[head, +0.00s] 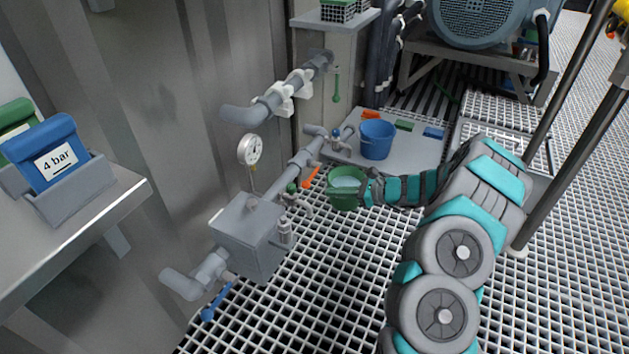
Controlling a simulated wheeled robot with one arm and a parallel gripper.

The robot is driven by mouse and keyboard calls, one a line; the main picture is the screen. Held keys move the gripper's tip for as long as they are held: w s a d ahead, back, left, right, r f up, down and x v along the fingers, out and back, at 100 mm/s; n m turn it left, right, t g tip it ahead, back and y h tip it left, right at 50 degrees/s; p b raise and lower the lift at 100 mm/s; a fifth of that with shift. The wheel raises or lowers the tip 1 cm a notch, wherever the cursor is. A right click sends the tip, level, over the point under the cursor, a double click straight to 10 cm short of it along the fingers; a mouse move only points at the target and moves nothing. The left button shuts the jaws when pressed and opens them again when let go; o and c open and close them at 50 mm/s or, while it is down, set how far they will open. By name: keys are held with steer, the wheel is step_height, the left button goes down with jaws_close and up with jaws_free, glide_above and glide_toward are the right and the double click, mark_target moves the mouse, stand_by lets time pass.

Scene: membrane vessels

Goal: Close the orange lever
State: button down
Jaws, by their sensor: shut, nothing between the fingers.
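The orange lever (311,178) is a thin handle beside the grey pipe (302,159), just left of the green bucket (338,202). It slants from lower left to upper right, roughly along the pipe. Where it joins the valve is too small to make out. My arm comes in from the lower right, and my gripper (367,188) is at its left end, by the bucket's right rim. My gripper is shut and empty, a short way right of the lever, with the bucket between them in the picture. Its fingertips are small and hard to make out.
A grey box (245,240) with a gauge (250,149) stands on the pipe line. A green-handled tap (292,188) and a blue lever (216,302) are also there. A blue bucket (377,140) stands behind the green one. Open grating (320,290) lies in front.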

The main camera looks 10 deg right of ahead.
mark_target(313, 175)
steer(key=w+d+f+m+t, duration=0.1)
steer(key=w+d+f+m, duration=0.1)
steer(key=d+f, duration=0.15)
steer(key=w+a+b, duration=0.1)
steer(key=w+a, duration=0.4)
steer(key=a, duration=0.2)
steer(key=shift+a+r+h+b, duration=0.3)
steer(key=shift+r+h+b, duration=0.05)
steer(key=shift+h, duration=0.05)
steer(key=shift+w+r, duration=0.1)
steer(key=shift+r+m+p, duration=0.1)
steer(key=shift+m+p, duration=0.3)
steer(key=shift+p, duration=0.4)
